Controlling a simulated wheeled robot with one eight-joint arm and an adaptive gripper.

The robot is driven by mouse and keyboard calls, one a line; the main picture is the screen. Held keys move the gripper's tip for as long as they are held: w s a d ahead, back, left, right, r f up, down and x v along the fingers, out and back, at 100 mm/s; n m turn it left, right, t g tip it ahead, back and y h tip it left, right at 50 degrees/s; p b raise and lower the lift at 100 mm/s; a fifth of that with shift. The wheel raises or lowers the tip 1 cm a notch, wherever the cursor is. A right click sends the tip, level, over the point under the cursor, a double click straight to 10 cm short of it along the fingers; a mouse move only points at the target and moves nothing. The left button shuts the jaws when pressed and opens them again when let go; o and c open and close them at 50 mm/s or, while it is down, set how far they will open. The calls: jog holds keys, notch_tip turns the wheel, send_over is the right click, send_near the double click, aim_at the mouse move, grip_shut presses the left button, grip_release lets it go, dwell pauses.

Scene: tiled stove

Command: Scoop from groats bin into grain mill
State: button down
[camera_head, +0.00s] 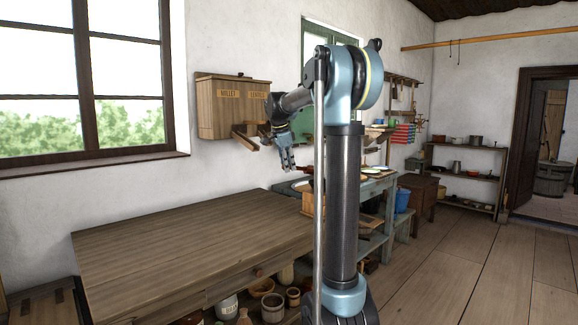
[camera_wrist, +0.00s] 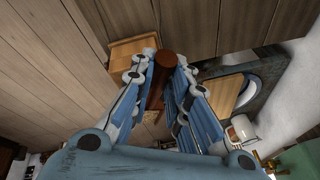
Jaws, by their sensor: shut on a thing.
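My gripper (camera_head: 287,160) hangs fingers-down in front of the wall, near the green-topped bench. In the wrist view my gripper (camera_wrist: 165,60) is shut on a reddish-brown round handle (camera_wrist: 164,63), held between its fingers. The handle looks like part of the scoop, but its bowl cannot be made out. A wall box (camera_head: 233,106) reads MILLET and another word partly hidden by my arm. I cannot read a groats label anywhere. A light wooden box (camera_head: 306,202) stands at the bench's near end; I cannot tell whether it is the grain mill.
A broad, bare wooden table (camera_head: 175,245) fills the left foreground, with jars and pots below. The green bench (camera_head: 372,190) carries several items. In the wrist view a white mug (camera_wrist: 241,128) is at right. The floor at right is clear.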

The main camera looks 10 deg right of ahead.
jog(key=shift+r, duration=0.15)
jog(key=shift+r, duration=2.9)
